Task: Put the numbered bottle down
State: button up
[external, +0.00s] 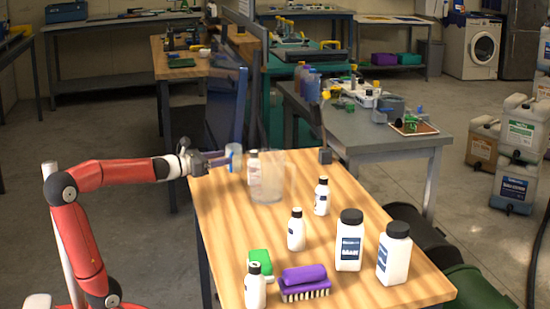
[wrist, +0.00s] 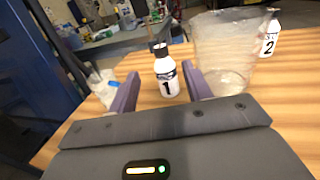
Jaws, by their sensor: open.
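My gripper (external: 226,159) reaches in from the left over the far left part of the wooden table (external: 222,220). In the wrist view, its two purple fingers (wrist: 160,76) are apart. A white bottle with a black cap and the number 1 (wrist: 167,80) stands upright between or just beyond the fingertips, with gaps showing on both sides. It appears to be the white bottle (external: 253,170) near my gripper in the external view. A clear jug (external: 268,190) stands beside it, on the right in the wrist view (wrist: 222,55). Bottle 2 (wrist: 269,38) stands beyond the jug.
Bare wood shows along the left edge.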

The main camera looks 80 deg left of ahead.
jog(key=shift+m+h, duration=0.3)
jog(key=shift+h, duration=0.2)
jog(key=shift+w+a+f+p, duration=0.15)
jog(key=shift+w+a+p, duration=0.3)
jog(key=shift+w+p, duration=1.05)
jog(key=shift+w+a+f+p, duration=0.15)
jog(key=shift+w+a+p, duration=0.25)
jog(key=shift+w, duration=2.1)
jog(key=shift+w+a+f+p, duration=0.15)
jog(key=shift+w+a+p, duration=0.3)
jog(key=shift+w+p, duration=1.05)
jog(key=shift+w+b, duration=0.45)
jog(key=shift+b, duration=0.1)
jog(key=shift+c, duration=0.4)
grip_shut()
